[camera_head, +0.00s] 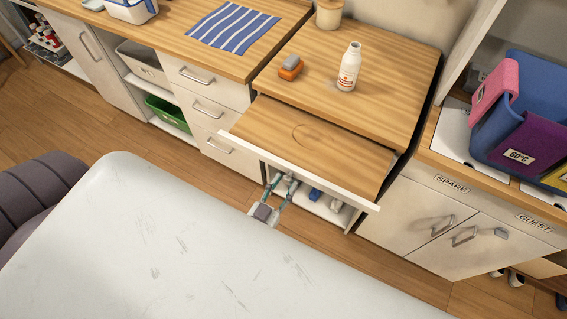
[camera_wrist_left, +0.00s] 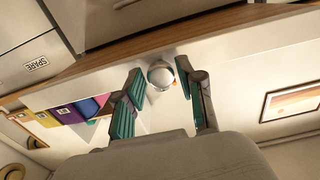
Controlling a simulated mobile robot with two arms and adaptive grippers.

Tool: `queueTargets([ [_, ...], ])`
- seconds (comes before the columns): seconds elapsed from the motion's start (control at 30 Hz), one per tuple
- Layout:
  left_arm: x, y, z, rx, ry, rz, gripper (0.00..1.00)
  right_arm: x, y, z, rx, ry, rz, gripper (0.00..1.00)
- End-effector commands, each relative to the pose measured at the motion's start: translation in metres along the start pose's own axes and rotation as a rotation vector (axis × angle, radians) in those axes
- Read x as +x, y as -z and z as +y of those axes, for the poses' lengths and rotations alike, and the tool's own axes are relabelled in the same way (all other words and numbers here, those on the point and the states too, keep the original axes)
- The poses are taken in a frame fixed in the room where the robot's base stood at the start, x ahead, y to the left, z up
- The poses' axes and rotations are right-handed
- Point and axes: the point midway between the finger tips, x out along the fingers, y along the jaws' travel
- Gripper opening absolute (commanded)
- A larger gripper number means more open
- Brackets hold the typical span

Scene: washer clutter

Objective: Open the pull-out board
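The pull-out board (camera_head: 325,143) is a wooden panel with a white front edge (camera_head: 290,167). In the head view it stands well out from under the wooden top (camera_head: 385,85), over an open shelf space. My left gripper (camera_head: 286,181) is just below and in front of the white edge, left of its middle. In the left wrist view the fingers (camera_wrist_left: 162,70) are apart, with a pale round object behind the gap. My right gripper does not show.
A white bottle (camera_head: 349,67) and an orange-grey block (camera_head: 290,68) stand on the top. Drawers (camera_head: 207,108) are at left, a cupboard (camera_head: 430,220) at right. A blue basket (camera_head: 540,85) with coloured cloths sits above the cupboard. Floor (camera_head: 85,115) is clear at left.

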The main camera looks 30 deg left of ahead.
Motion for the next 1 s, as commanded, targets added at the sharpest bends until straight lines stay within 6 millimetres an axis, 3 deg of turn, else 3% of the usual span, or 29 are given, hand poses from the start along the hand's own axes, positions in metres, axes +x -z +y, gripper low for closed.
queueTargets([
  [0.33,0.000,0.000,0.000,0.000,0.000,0.001,0.55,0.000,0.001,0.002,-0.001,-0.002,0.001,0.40],
  [0.47,-0.008,0.000,0.000,0.000,0.000,-0.001,0.55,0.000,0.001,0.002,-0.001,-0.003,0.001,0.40],
  [1.0,-0.108,-0.001,0.000,0.000,0.000,-0.002,0.55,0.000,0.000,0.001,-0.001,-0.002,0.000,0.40],
])
